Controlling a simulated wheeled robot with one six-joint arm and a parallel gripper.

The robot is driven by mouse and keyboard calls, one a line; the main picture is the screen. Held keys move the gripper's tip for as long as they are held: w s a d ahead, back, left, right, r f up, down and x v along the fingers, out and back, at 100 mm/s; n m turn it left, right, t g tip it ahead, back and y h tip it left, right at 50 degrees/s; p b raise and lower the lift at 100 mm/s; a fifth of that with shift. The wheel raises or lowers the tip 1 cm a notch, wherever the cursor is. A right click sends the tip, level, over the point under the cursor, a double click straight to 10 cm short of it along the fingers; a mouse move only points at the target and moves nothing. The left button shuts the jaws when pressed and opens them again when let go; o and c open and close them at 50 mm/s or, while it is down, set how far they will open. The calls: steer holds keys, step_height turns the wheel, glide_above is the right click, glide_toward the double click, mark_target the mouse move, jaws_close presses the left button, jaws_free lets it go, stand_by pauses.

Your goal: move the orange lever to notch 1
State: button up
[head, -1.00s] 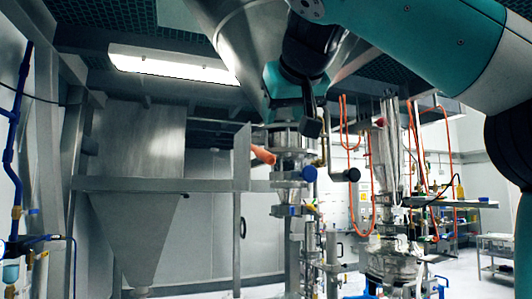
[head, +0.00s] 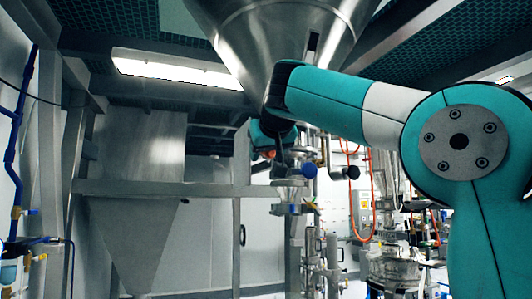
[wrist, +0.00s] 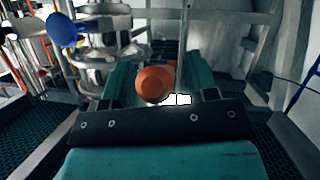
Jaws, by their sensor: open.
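The orange lever (wrist: 155,84) shows in the wrist view as a rounded knob, end toward the camera. It lies between the two teal fingers of my gripper (wrist: 161,76), which stand apart on either side of it. A gap shows on the right; contact on the left is unclear. In the head view my gripper (head: 268,143) is at the valve column below the steel hopper and covers nearly all of the lever. The notches and their numbers cannot be made out.
A steel hopper (head: 285,40) hangs above my arm. A blue knob (wrist: 62,30) sits on the metal pipework at the upper left of the wrist view. In the head view, a steel frame (head: 150,188) and a lower hopper (head: 135,240) stand left of the column.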

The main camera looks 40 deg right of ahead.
steer(key=shift+w+f, duration=0.1)
steer(key=shift+w, duration=0.1)
jaws_close()
steer(key=shift+d+f+b, duration=0.1)
steer(key=shift+f+b, duration=0.4)
steer(key=shift+b, duration=0.25)
steer(key=f+b, duration=0.1)
steer(key=b, duration=0.1)
steer(key=w+f+t+b, duration=0.1)
steer(key=b, duration=0.2)
steer(key=w+f+t+h+b, duration=0.1)
steer(key=f+b, duration=0.1)
steer(key=b, duration=0.1)
steer(key=shift+w+d+f, duration=0.1)
steer(key=shift+w+d, duration=0.15)
steer(key=shift+d, duration=0.05)
